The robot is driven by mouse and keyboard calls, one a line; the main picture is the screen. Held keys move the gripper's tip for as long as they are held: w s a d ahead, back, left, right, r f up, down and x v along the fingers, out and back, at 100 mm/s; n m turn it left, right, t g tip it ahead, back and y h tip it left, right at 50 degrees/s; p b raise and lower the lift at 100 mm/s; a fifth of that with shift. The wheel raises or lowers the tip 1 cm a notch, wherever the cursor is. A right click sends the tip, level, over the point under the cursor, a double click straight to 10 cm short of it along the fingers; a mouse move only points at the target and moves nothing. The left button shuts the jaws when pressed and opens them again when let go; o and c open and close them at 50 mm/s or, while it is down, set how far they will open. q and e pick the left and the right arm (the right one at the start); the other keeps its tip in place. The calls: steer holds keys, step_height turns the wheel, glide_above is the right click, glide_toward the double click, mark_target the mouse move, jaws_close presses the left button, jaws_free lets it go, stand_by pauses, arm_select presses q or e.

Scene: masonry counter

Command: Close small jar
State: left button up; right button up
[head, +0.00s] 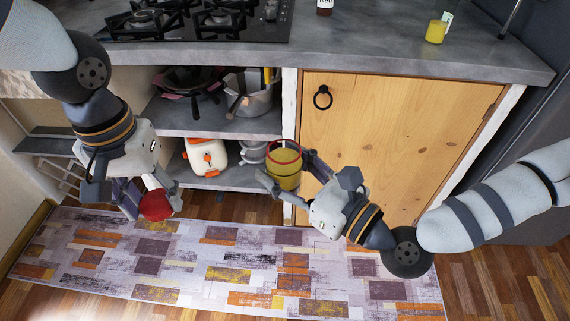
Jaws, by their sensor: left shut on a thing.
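The small jar (286,170) is yellowish with a red rim around its top. It is upright in front of the shelf's right end. My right gripper (289,176) has its fingers on both sides of the jar and appears shut on it. A round red lid (156,206) is at the left, apart from the jar. My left gripper (151,201) is shut on the lid and holds it above the rug. The lid's far side is partly hidden by the fingers.
A stone counter (400,60) with a black gas hob (190,22) runs along the back. Below are open shelves (215,125) with pans and an orange-white appliance (205,156), and a closed wooden door (395,135). A yellow mug (436,31) stands on the counter. A patterned rug (220,260) covers the floor.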

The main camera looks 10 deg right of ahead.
arm_select(q)
steer(key=w+d+r+m, duration=0.45)
steer(key=d+r, duration=0.25)
steer(key=d, duration=0.4)
step_height(320, 180, up, 8)
steer(key=m, duration=0.2)
glide_above(282, 145)
steer(key=shift+d, duration=0.1)
steer(key=shift+f, duration=0.1)
steer(key=shift+f, duration=2)
steer(key=shift+f, duration=0.9)
steer(key=shift+f+m, duration=0.25)
steer(key=shift+f, duration=0.3)
